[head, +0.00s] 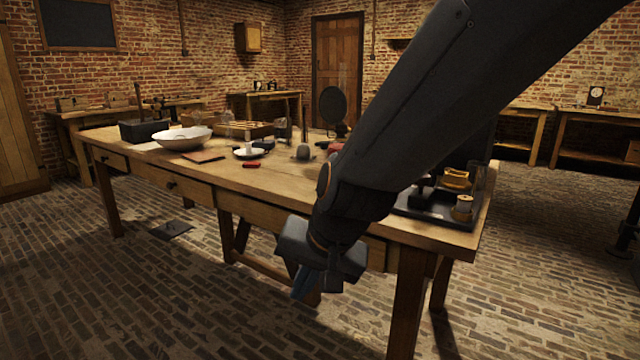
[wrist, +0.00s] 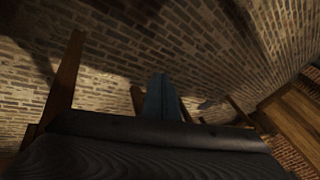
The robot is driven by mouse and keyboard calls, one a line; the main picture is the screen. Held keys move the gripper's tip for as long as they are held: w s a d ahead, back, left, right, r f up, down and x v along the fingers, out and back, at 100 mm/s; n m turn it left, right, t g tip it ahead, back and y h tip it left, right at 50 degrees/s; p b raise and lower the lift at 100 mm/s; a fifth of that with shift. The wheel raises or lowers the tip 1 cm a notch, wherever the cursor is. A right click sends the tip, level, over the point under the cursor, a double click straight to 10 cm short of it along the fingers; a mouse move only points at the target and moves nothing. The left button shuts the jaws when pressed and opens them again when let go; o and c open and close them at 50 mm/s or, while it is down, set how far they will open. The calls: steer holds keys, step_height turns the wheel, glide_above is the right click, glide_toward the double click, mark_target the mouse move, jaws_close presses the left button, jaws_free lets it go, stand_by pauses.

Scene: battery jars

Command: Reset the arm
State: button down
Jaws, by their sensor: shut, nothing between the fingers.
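My arm reaches down from the top right of the head view, across the front of the wooden table (head: 240,185). My gripper (head: 302,284) hangs in front of the table's near edge, below the tabletop, and points down toward the brick floor. Its bluish fingers are together with nothing between them. In the wrist view the shut fingers (wrist: 163,98) stand up in the middle, against the brick floor. My arm hides part of the tabletop and front edge.
On the table are a white bowl (head: 183,138), a dark box (head: 143,130), a red object (head: 251,164) and a black tray (head: 440,213) with a spool (head: 463,207). Table legs (head: 408,300) stand close to my gripper. The floor in front is open.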

steer(key=s+d+r+n+g+h, duration=0.1)
steer(key=s+d+n+g+h, duration=0.3)
steer(key=s+d, duration=1)
steer(key=d+r+m+p, duration=0.2)
steer(key=d+r+p, duration=0.6)
steer(key=p, duration=1.3)
steer(key=shift+s+d+r, duration=0.2)
steer(key=shift+d+r, duration=0.1)
steer(key=shift+r, duration=1.55)
